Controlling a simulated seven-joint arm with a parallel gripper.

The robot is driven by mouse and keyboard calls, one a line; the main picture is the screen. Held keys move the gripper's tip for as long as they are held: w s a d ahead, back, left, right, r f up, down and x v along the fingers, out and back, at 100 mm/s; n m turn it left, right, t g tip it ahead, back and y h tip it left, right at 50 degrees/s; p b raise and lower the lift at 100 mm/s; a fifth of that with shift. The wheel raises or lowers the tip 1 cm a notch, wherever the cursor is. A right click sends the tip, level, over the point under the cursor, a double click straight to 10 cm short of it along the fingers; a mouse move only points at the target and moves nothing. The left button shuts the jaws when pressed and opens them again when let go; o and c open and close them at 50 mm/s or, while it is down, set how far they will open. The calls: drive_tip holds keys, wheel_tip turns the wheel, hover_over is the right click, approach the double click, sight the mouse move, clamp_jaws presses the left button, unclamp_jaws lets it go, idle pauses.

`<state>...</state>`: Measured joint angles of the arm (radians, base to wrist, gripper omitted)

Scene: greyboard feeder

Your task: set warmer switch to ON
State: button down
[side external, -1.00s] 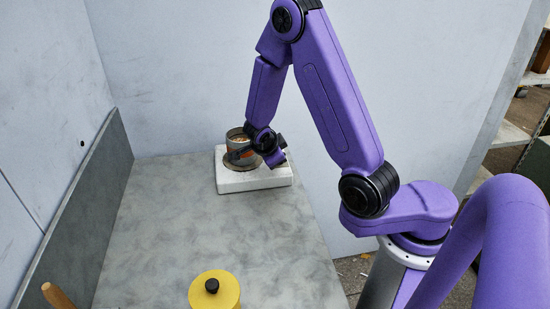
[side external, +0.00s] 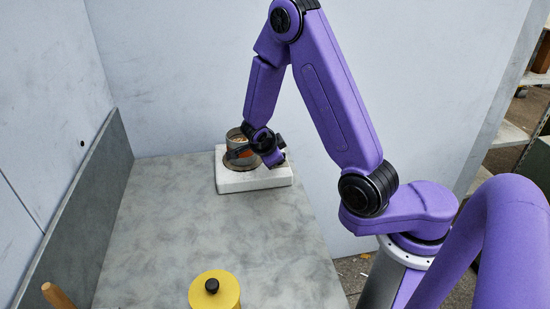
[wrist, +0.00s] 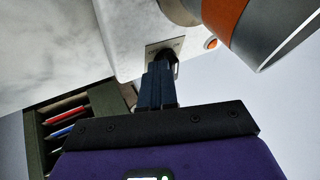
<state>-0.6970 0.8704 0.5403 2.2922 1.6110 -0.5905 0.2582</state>
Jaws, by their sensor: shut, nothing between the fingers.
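The warmer (side external: 255,181) is a white box at the back of the table in the side view; part of its underside or side shows at the top of the wrist view (wrist: 135,35). A metal pot with an orange band (wrist: 222,14) sits on it. A small plate with a dark switch (wrist: 171,56) is on the warmer's face, with a small round orange light (wrist: 211,43) beside it. My gripper (wrist: 159,68) is shut and empty, its tips at the switch plate and partly covering it. I cannot tell whether they touch the switch, or read its position.
A yellow lidded canister (side external: 214,291) stands at the table's front, with a wooden handle (side external: 59,297) at the front left. A dark tray with pencils (wrist: 65,118) shows in the wrist view. The middle of the table is clear; walls stand behind and at left.

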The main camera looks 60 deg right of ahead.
drive_tip(key=shift+w, duration=0.1)
drive_tip(key=m+g, duration=0.1)
drive_tip(key=m, duration=0.1)
drive_tip(key=w+m+g, duration=0.1)
drive_tip(key=m, duration=0.1)
drive_tip(key=shift+w+g, duration=0.2)
drive_tip(key=shift+g, duration=0.2)
drive_tip(key=shift+w+m, duration=0.3)
drive_tip(key=shift+s, duration=0.15)
